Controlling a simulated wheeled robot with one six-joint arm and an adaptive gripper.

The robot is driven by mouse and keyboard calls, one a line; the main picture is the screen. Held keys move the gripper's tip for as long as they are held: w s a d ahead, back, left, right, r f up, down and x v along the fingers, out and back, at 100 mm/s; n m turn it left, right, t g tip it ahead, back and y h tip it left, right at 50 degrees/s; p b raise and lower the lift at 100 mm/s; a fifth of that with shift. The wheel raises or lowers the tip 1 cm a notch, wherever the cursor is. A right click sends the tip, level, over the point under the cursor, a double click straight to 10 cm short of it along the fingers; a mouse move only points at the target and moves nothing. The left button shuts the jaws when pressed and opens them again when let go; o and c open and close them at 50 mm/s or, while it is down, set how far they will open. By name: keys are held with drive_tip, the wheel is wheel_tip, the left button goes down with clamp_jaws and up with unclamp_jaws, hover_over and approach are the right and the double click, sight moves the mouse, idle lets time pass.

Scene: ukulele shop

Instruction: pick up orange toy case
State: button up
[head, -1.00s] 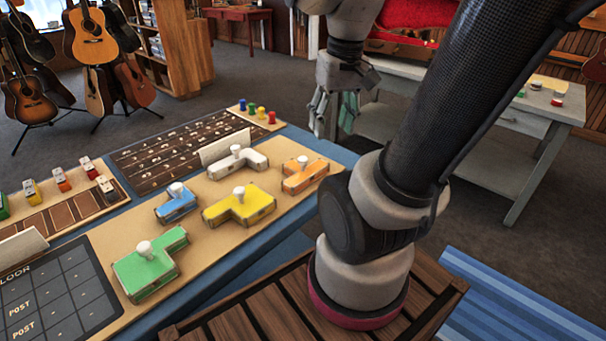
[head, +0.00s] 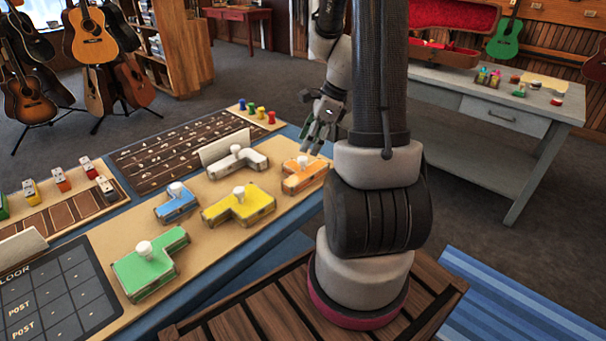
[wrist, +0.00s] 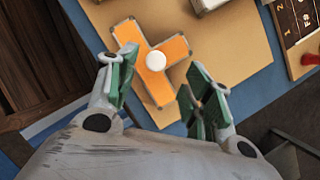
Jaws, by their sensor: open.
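The orange toy case (head: 301,179) lies on the tan board at the end nearest my arm, with a white round knob on top. My gripper (head: 317,146) hangs above and a little behind the case in the head view. In the wrist view my gripper (wrist: 160,95) is open, with green-padded fingers apart and nothing between them. The knob shows just beyond the gap between the fingers.
A white case (head: 238,162), a yellow case (head: 239,207), a blue case (head: 177,204) and a green case (head: 150,264) lie close by on the tan board (head: 215,265). Coloured pegs (head: 261,113) stand at the far end. A grey table (head: 493,117) stands right.

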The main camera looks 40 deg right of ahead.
sight(303, 158)
drive_tip(key=x, duration=0.6)
drive_tip(key=shift+s+a+f, duration=0.1)
drive_tip(key=shift+s+f, duration=0.1)
drive_tip(key=shift+f, duration=0.05)
clamp_jaws()
